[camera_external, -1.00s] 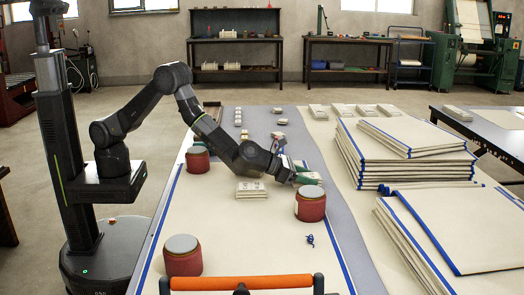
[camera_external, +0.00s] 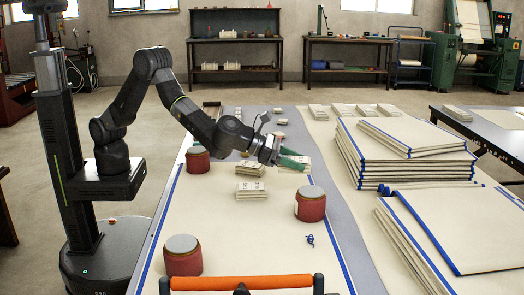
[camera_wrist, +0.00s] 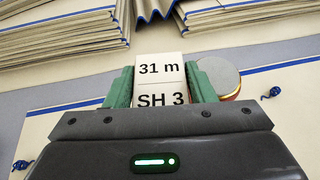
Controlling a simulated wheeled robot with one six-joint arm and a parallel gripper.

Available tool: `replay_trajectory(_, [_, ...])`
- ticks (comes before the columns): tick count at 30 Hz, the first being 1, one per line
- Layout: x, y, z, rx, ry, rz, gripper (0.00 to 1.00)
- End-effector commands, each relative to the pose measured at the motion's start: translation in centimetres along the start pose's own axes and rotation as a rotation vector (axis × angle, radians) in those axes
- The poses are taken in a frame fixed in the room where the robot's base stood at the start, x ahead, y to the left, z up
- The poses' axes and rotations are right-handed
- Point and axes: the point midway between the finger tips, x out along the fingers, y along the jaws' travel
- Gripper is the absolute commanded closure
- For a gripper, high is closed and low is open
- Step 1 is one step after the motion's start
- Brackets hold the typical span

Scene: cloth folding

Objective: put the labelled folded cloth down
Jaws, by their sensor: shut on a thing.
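My gripper (camera_external: 293,161) has green fingers and hangs over the right part of the work table. In the wrist view its fingers (camera_wrist: 160,88) are shut on a folded cloth with a white label (camera_wrist: 160,70) reading "31 m" and "SH 3". In the external view only a small pale part of this held cloth (camera_external: 306,161) shows beside the green fingers. It looks raised above the table, though the gap beneath it is hard to judge. Two small stacks of folded labelled cloths (camera_external: 251,190) (camera_external: 249,168) lie on the cream table cover, left of my gripper.
Red weights with grey lids stand at the right (camera_external: 310,204), back left (camera_external: 198,160) and front left (camera_external: 183,256). A blue string (camera_external: 310,240) lies near the right edge. Tall stacks of large cloth sheets (camera_external: 405,160) stand to the right. The table's front middle (camera_external: 245,235) is clear.

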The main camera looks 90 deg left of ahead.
Motion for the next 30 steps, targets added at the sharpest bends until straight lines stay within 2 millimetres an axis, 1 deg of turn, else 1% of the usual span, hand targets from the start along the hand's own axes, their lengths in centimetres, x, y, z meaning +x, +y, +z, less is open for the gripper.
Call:
replay_trajectory(1, [-1.2, -2.7, -0.7, 0.015, -0.001, -0.037, 0.73])
replay_trajectory(3, [-2.8, -5.8, -1.3, 0.032, -0.002, -0.081, 0.73])
replay_trajectory(6, [-5.1, -9.7, -2.2, 0.055, -0.001, -0.137, 0.73])
replay_trajectory(9, [-7.1, -12.7, -3.0, 0.075, 0.0, -0.182, 0.73])
replay_trajectory(12, [-8.5, -14.6, -3.5, 0.089, -0.001, -0.213, 0.73])
replay_trajectory(14, [-9.0, -15.3, -3.7, 0.093, -0.001, -0.223, 0.73])
replay_trajectory(16, [-9.2, -15.8, -4.3, 0.097, 0.0, -0.231, 0.73])
replay_trajectory(21, [-8.1, -16.0, -7.3, 0.1, 0.001, -0.233, 0.73])
replay_trajectory(24, [-7.4, -15.9, -8.8, 0.1, 0.0, -0.233, 0.73])
replay_trajectory(30, [-6.9, -15.9, -10.1, 0.098, -0.001, -0.233, 0.73])
